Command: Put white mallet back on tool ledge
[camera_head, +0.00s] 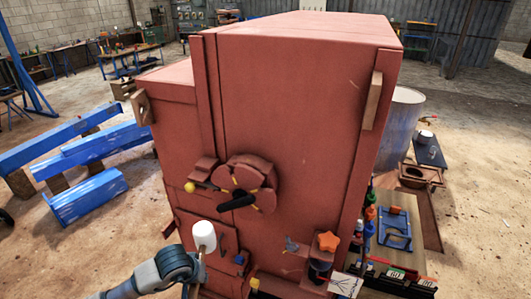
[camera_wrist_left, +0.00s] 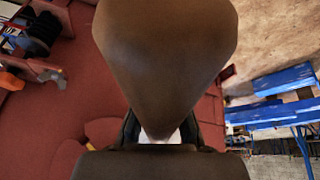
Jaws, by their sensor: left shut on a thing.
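The white mallet has a white head (camera_head: 204,235), which stands upright above my left gripper (camera_head: 196,270) at the lower left front of the red crusher. My left gripper is shut on its wooden handle. In the left wrist view the brown handle (camera_wrist_left: 165,50) fills the middle, and a bit of white shows between the fingers (camera_wrist_left: 163,132). Small ledges on the crusher's lower front, right of the mallet, hold an orange star-shaped piece (camera_head: 328,241) and a dark roll (camera_head: 319,270). I cannot tell which ledge is the tool ledge. My right gripper is not in view.
The red crusher (camera_head: 285,110) fills the middle, with a round dark-handled hub (camera_head: 247,185) jutting out above the mallet. Blue beams (camera_head: 90,150) lie on the left. A blue tray (camera_head: 396,228) and a bench with tools stand at the right. Sandy floor is open at the left.

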